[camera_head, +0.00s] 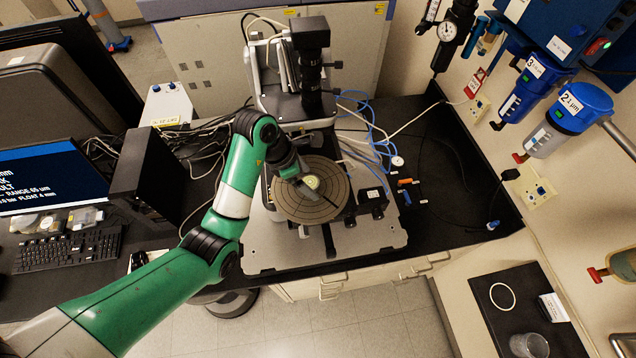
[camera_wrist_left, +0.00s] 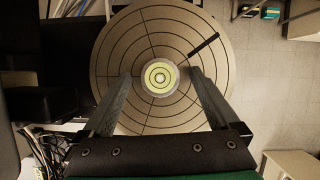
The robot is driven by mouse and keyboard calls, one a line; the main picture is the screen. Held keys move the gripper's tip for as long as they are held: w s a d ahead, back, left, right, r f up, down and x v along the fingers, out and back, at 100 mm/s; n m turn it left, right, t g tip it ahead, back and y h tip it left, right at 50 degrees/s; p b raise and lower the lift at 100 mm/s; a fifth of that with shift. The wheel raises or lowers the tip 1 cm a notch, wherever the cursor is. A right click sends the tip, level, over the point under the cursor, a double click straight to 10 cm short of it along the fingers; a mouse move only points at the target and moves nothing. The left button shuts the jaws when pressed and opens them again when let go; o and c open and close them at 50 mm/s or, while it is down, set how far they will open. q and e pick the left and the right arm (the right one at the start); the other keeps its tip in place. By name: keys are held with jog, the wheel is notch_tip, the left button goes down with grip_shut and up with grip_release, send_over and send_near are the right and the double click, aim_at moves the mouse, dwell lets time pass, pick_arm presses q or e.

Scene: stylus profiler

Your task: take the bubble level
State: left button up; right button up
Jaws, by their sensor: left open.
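The bubble level (camera_head: 311,183) is a small round disc with a yellow-green face. It rests on the round stage (camera_head: 285,205), a tan disc marked with dark rings and radial lines. In the left wrist view the bubble level (camera_wrist_left: 161,77) lies near the middle of the stage (camera_wrist_left: 115,50). My left gripper (camera_head: 308,187) reaches over the stage from above. In the left wrist view its two fingers (camera_wrist_left: 163,80) stand apart, one on each side of the level, with gaps between. Whether the fingertips are down at the level's height is hard to tell. My right gripper is not in view.
The profiler's column and black head (camera_head: 311,60) stand behind the stage. A black block (camera_head: 372,201) sits to the right of the stage on the grey base plate (camera_head: 375,238). Loose blue tubing (camera_head: 375,135) and small coloured parts (camera_head: 406,183) lie to the right. A monitor (camera_head: 40,178) stands left.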

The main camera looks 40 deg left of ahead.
pick_arm(q)
grip_shut()
dwell(0.3)
jog(key=shift+r, duration=0.15)
